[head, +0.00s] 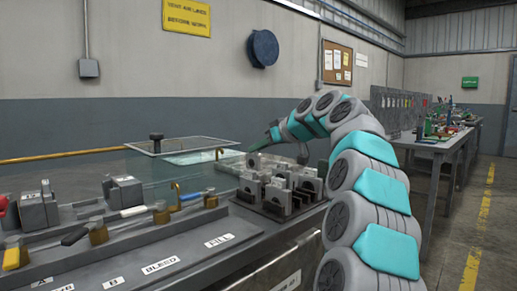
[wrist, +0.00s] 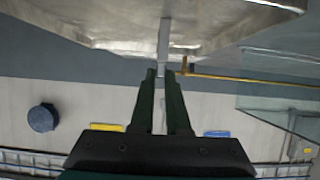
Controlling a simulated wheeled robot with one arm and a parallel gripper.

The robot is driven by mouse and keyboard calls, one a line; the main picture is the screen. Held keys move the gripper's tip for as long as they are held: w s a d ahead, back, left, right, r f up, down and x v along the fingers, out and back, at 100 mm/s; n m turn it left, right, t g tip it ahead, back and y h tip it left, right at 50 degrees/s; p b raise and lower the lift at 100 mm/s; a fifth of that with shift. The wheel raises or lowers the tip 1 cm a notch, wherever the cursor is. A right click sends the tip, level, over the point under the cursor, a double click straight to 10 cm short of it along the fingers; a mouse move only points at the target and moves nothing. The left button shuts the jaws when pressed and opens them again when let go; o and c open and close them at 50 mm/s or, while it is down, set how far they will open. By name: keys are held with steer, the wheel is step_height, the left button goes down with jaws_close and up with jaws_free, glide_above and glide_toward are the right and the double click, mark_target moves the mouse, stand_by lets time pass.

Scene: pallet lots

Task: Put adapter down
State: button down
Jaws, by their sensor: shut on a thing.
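My gripper (head: 256,147) reaches left over the far side of the bench, its dark green fingers above and behind a rack of grey blocks. In the wrist view my gripper (wrist: 166,74) has its two fingers close together, shut on a narrow grey piece (wrist: 164,42), which I take to be the adapter. In the head view I cannot make out the held adapter. Several grey slotted blocks (head: 279,182) stand upright in the dark rack (head: 268,213); I cannot tell whether any are adapters.
A clear-walled tank (head: 150,177) with a metal frame (head: 182,147) lies left of my gripper. The front bench panel carries labels (head: 219,240), valves with coloured handles (head: 133,211) and grey blocks (head: 124,191). Another workbench (head: 440,146) stands at right, beside open floor.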

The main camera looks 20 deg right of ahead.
steer(key=c, duration=0.9)
jaws_free()
steer(key=shift+r, duration=0.1)
steer(key=v, duration=1.2)
